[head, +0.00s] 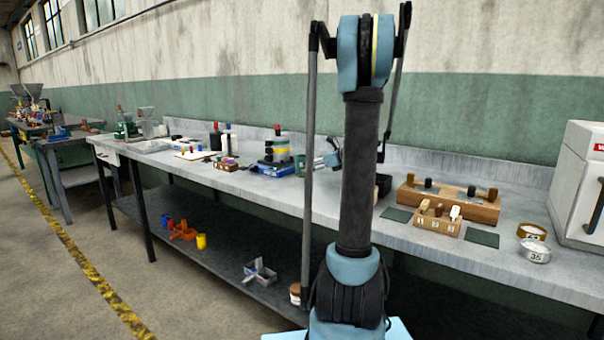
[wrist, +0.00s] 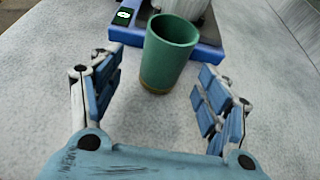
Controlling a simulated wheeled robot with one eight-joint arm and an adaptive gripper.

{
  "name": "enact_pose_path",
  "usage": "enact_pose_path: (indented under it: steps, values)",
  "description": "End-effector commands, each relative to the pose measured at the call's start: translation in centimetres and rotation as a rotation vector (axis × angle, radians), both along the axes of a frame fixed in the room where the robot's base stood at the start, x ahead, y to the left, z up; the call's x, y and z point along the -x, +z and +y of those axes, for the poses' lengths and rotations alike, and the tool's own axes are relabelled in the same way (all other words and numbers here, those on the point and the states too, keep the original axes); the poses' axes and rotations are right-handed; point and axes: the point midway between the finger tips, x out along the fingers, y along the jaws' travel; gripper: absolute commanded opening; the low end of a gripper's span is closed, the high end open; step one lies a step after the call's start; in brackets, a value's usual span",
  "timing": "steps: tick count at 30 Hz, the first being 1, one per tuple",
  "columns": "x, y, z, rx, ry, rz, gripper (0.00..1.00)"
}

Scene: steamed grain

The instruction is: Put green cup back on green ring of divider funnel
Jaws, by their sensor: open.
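The green cup (wrist: 168,55) has a yellowish band near its base. In the wrist view it stands, mouth up, on the grey worktop in front of a blue device. My gripper (wrist: 162,78) is open, with one blue-padded finger on each side of the cup and visible gaps between. In the head view my arm hides much of this area; a small green shape (head: 299,165) beside it may be the cup. I cannot make out a green ring for certain.
The blue device (wrist: 210,52) with a small display (wrist: 124,15) is right behind the cup. A grey divided piece (head: 260,272) lies on the lower shelf. Wooden blocks (head: 450,203) and a white cabinet (head: 580,185) stand on the right of the bench.

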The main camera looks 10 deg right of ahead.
Motion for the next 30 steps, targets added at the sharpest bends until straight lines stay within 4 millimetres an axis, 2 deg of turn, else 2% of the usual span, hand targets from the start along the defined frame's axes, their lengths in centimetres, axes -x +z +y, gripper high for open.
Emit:
enact_pose_path:
  steps: [8, 19, 26, 27, 30]
  values:
    - [-0.9, -0.5, 0.8, 0.0, 0.0, 0.0, 0.7]
    - [-4.1, -2.1, 3.4, 0.0, 0.001, 0.0, 0.7]
    - [-4.3, -2.2, 3.6, 0.0, -0.001, 0.0, 0.7]
    - [-4.3, -2.2, 3.6, 0.0, -0.001, 0.0, 0.68]
    - [-4.3, -2.2, 3.6, 0.0, -0.001, 0.0, 0.45]
